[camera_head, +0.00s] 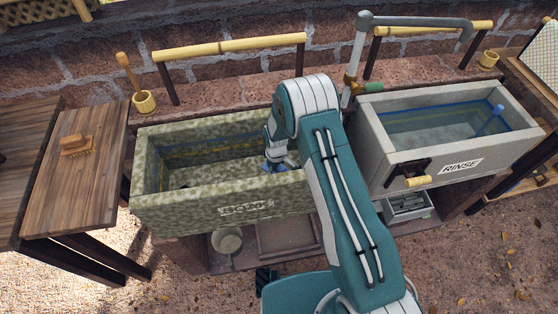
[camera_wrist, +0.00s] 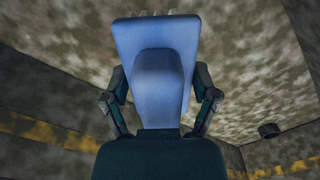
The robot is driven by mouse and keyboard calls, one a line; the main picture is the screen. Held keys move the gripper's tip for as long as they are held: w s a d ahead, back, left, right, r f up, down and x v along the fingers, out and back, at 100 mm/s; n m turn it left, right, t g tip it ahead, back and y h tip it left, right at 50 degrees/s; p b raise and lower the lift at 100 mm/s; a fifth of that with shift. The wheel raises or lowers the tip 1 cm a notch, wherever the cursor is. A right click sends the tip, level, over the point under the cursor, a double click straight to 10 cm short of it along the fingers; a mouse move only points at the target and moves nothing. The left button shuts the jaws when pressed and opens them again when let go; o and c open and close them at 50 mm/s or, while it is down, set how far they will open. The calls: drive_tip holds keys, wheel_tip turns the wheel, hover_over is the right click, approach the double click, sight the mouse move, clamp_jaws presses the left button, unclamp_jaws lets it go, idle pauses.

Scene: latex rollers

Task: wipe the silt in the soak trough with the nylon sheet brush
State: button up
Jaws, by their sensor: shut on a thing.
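The soak trough (camera_head: 160,212) is a mottled green-grey basin at centre left, with a worn white label on its front. My gripper (camera_head: 276,158) reaches down inside its right end. In the wrist view my gripper (camera_wrist: 161,98) is shut on the blue brush (camera_wrist: 155,45), with a finger on each side of its handle block. Pale bristle tips show at the brush's far edge. The brush is only a small blue patch in the head view. Blotchy brown and grey trough surfaces (camera_wrist: 265,65) surround it; I cannot tell silt from wall texture. Brush contact is unclear.
A grey trough labelled RINSE (camera_head: 460,168) holds water on the right, with a tap pipe (camera_head: 357,55) between the troughs. A bamboo rail (camera_head: 230,46) runs behind the soak trough. A wooden brush (camera_head: 78,146) lies on the left table (camera_head: 75,195).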

drive_tip(key=shift+a+r, duration=0.2)
drive_tip(key=shift+r, duration=0.4)
drive_tip(key=shift+a+r, duration=0.15)
drive_tip(key=shift+r, duration=0.45)
drive_tip(key=shift+d+r, duration=0.2)
drive_tip(key=shift+r, duration=0.55)
drive_tip(key=shift+d+r, duration=0.15)
drive_tip(key=shift+r, duration=0.55)
drive_tip(key=shift+a, duration=0.3)
drive_tip(key=shift+d, duration=0.25)
